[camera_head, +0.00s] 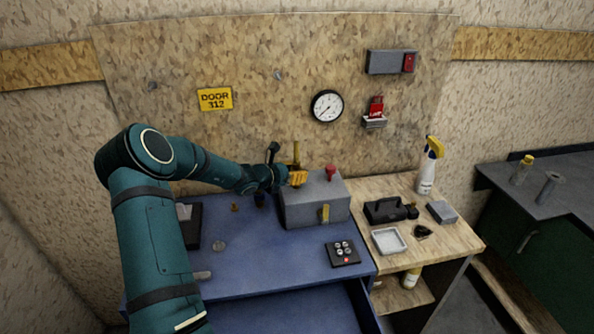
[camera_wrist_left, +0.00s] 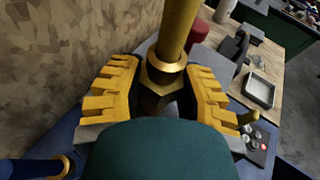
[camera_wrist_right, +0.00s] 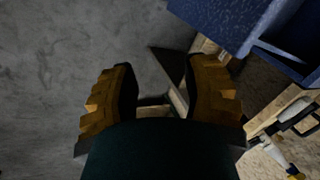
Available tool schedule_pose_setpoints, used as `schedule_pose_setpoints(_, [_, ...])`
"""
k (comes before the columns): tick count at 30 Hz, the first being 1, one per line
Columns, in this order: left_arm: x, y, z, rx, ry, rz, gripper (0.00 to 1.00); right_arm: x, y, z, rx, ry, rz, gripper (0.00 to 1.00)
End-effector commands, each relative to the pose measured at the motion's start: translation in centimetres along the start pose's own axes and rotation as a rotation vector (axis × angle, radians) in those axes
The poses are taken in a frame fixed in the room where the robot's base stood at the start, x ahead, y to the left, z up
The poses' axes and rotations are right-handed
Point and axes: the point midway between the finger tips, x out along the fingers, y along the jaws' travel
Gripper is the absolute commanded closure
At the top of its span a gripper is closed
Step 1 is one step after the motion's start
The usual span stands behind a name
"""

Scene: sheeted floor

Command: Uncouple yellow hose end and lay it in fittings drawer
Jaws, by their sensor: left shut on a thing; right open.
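The yellow hose end (camera_wrist_left: 177,28) rises upright above a brass hex collar (camera_wrist_left: 160,76) in the left wrist view. My left gripper (camera_wrist_left: 160,92) is shut around this fitting, one finger on each side. In the head view the yellow hose end (camera_head: 296,153) stands at the back left of a grey box (camera_head: 313,207), with my left gripper (camera_head: 297,178) against it. Whether the coupling below is joined is hidden. My right gripper (camera_wrist_right: 160,92) is open and empty above grey floor.
The grey box carries a red knob (camera_head: 331,173) and yellow lever (camera_head: 325,213). A button pad (camera_head: 343,253) and black tray (camera_head: 192,240) lie on the blue bench (camera_head: 270,266). The wooden side table holds a spray bottle (camera_head: 427,172) and white dish (camera_head: 389,241).

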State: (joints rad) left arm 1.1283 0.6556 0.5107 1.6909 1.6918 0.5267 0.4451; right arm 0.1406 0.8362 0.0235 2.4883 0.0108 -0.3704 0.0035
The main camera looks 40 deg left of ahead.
Motion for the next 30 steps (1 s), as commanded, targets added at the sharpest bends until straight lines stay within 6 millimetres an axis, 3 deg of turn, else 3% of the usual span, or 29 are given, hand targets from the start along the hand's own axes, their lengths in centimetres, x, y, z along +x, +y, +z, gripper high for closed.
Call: schedule_pose_setpoints(30, [-0.9,0.0,2.8,0.001,-0.002,0.000,1.00,-1.8,-0.7,-0.2,0.000,0.000,0.000,0.53])
